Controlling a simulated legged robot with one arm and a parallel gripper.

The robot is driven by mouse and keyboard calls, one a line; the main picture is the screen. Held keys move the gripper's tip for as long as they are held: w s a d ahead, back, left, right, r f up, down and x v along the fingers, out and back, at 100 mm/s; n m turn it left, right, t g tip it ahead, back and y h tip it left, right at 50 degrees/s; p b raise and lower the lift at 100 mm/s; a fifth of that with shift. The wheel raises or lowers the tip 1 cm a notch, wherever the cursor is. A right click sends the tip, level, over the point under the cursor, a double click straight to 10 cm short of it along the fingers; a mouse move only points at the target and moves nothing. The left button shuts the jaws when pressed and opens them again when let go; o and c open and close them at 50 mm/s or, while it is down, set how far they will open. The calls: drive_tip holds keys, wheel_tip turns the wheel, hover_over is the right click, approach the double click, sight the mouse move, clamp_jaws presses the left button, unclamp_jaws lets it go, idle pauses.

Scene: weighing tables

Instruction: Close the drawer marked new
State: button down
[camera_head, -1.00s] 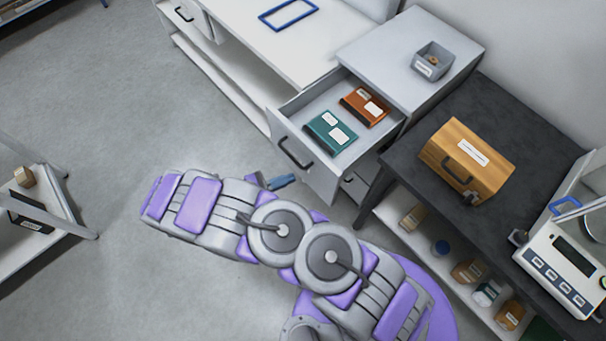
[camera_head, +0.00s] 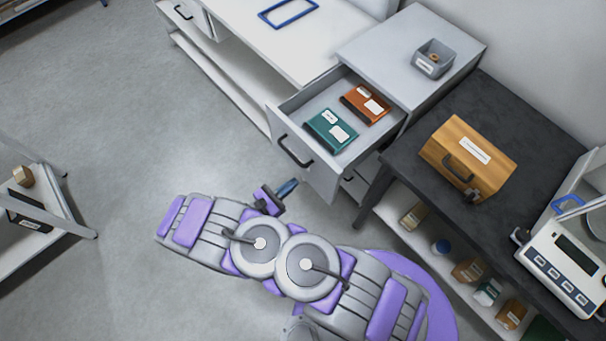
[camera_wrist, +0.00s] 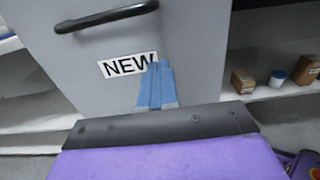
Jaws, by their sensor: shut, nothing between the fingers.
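The drawer (camera_head: 312,167) stands pulled out from the grey cabinet (camera_head: 420,40), with a dark bar handle on its front. Inside lie a green box (camera_head: 330,131) and an orange box (camera_head: 365,104), each with white labels. In the wrist view the drawer front (camera_wrist: 190,50) carries a white label reading NEW (camera_wrist: 122,65) below the black handle (camera_wrist: 105,17). My gripper (camera_head: 292,184) is shut and empty, just in front of the drawer front. In the wrist view its blue fingertips (camera_wrist: 157,66) overlap the label's right end; I cannot tell whether they touch.
A dark table (camera_head: 410,163) to the right holds a wooden case (camera_head: 468,158) and a scale (camera_head: 562,262). Bottles and boxes stand on the shelf below. A small grey bin (camera_head: 432,60) sits on the cabinet.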

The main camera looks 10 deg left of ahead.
sight(311, 168)
drive_tip(key=shift+b+x, duration=0.45)
drive_tip(key=shift+x, duration=2.4)
drive_tip(key=shift+w, duration=0.15)
